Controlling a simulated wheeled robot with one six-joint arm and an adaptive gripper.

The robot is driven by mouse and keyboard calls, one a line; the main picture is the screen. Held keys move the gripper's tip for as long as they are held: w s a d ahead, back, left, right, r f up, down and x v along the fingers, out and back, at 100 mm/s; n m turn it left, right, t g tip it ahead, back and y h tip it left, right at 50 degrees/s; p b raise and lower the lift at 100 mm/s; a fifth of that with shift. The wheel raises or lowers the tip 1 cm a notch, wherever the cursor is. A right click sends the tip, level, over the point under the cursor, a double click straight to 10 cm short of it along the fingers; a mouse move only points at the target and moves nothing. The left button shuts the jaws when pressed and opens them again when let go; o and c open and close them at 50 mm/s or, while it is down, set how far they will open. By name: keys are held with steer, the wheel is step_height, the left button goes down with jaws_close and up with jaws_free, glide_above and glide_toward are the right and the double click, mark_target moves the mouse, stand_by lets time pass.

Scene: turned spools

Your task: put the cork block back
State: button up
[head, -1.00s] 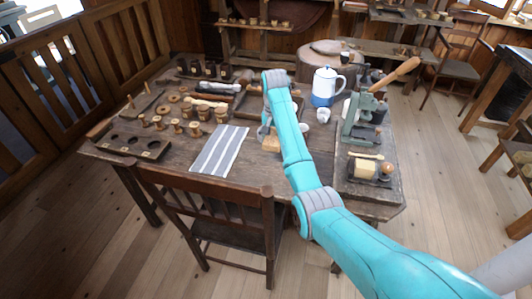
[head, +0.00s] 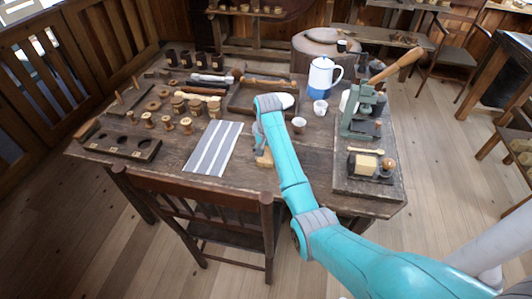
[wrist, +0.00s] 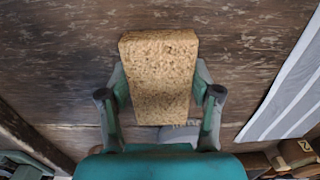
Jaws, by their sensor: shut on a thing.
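The cork block (wrist: 158,75) is a tan, speckled, rectangular piece. My gripper (wrist: 160,95) is shut on it, with one green-grey finger along each side in the wrist view. In the head view the cork block (head: 264,158) shows as a small tan patch beside my teal arm, over the table's near middle, right of the striped cloth. My arm hides part of it and most of my gripper there. How far it is above the table, if at all, I cannot tell.
The grey-and-white striped cloth (head: 213,148) lies left of the block. Several spools (head: 186,126) and a dark holed rack (head: 121,145) are further left. A shallow tray (head: 243,105), a small cup (head: 299,124) and a blue-white pot (head: 321,80) stand behind. A board (head: 345,178) holds the green press (head: 361,112).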

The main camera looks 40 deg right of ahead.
steer(key=o, duration=1.1)
